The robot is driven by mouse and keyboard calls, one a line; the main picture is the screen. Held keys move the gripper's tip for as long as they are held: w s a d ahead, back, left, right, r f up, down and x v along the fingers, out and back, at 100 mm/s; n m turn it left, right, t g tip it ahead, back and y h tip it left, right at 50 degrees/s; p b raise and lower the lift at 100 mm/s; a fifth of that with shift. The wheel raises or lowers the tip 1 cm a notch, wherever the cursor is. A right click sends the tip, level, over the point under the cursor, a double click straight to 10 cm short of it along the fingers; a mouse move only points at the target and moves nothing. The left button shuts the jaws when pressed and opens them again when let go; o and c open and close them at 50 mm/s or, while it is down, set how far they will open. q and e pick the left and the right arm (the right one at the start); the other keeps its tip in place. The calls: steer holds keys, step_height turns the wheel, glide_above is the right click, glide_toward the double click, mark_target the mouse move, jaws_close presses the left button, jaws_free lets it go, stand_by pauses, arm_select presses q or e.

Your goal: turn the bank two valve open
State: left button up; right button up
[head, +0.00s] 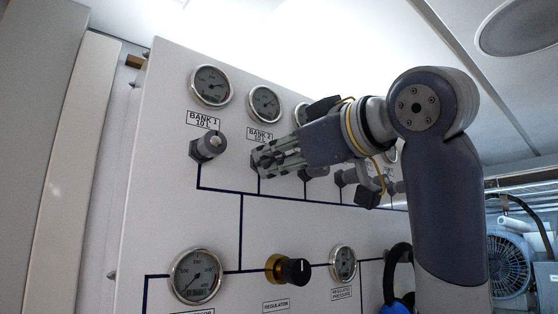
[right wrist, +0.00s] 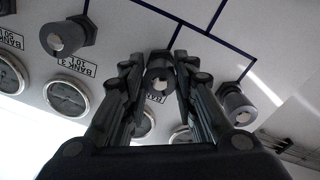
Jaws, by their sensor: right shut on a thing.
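The bank two valve is a dark knob below the BANK 2 label (head: 260,134) on the white panel; my right gripper mostly hides it in the head view. In the right wrist view the knob (right wrist: 159,76) sits between the two fingers, its end facing the camera. My right gripper (head: 262,163) is shut on this knob, one finger on each side, and it also shows in the right wrist view (right wrist: 160,68). The bank two gauge (head: 265,104) is above the label. My left gripper is not in view.
The bank one valve (head: 208,146) is just left of my gripper, and it shows at right in the wrist view (right wrist: 237,106). The bank three valve (right wrist: 66,38) is on the other side. Below are a regulator knob (head: 289,270) and a pressure gauge (head: 195,276).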

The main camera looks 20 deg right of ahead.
steer(key=n, duration=0.4)
steer(key=shift+r+n, duration=0.1)
steer(key=shift+n, duration=0.3)
steer(key=n+p, duration=0.1)
steer(key=n, duration=0.3)
steer(key=shift+y, duration=0.4)
steer(key=n+p, duration=0.3)
steer(key=n, duration=0.3)
steer(key=shift+n, duration=0.3)
steer(key=shift+n+p, duration=0.55)
steer(key=shift+n, duration=1.35)
steer(key=shift+f+p, duration=0.2)
steer(key=shift+p, duration=0.1)
steer(key=o, duration=1)
steer(key=shift+o, duration=0.2)
steer(key=shift+s+r, duration=0.1)
